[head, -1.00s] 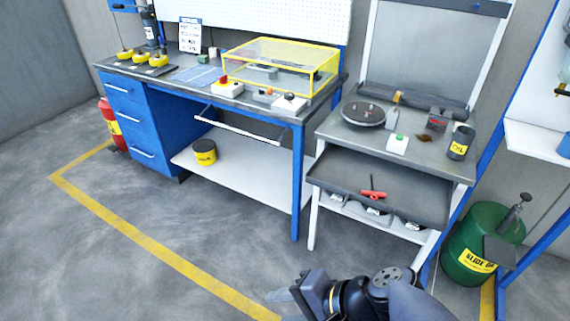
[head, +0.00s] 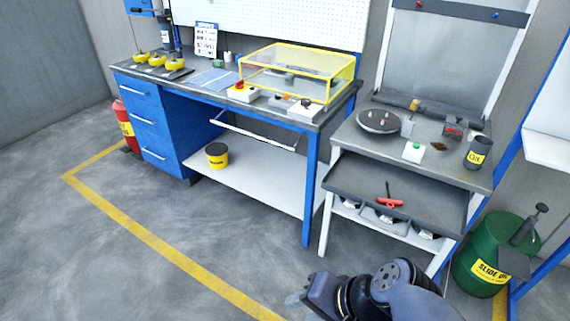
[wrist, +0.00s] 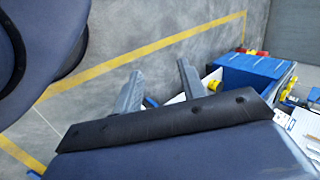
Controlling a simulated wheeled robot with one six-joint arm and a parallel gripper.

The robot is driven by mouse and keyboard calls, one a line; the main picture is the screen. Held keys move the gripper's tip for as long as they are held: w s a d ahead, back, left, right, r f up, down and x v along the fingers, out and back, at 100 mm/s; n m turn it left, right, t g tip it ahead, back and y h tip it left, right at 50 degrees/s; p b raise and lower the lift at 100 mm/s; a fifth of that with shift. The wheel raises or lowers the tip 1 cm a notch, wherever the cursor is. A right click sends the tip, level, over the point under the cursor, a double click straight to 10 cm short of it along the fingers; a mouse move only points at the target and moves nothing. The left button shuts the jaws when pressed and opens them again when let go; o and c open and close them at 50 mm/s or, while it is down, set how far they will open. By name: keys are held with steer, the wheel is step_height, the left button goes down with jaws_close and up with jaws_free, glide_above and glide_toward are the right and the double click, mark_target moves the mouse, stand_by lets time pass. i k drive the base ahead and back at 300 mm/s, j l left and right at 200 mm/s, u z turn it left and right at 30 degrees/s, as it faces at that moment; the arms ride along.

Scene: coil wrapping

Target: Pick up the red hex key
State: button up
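The red hex key (head: 389,201) lies in the open grey tray (head: 350,180) under the top of the small grey bench on the right. It has a red handle and a dark shaft. My gripper (head: 292,299) is low at the bottom of the head view, in front of and left of the tray, well apart from the key. In the wrist view my gripper (wrist: 160,82) shows two fingers spread apart with nothing between them. The key does not show in the wrist view.
The small bench top (head: 350,130) carries a round plate (head: 379,120), a green-button box (head: 414,151) and a dark oil can (head: 478,153). A green drum (head: 492,254) stands right of it. A blue workbench (head: 180,98) stands left. Floor in front is clear.

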mark_target(390, 203)
steer(key=i+l+z, duration=0.2)
steer(key=i, duration=0.35)
steer(key=i+l+z, duration=0.25)
steer(key=i, duration=0.3)
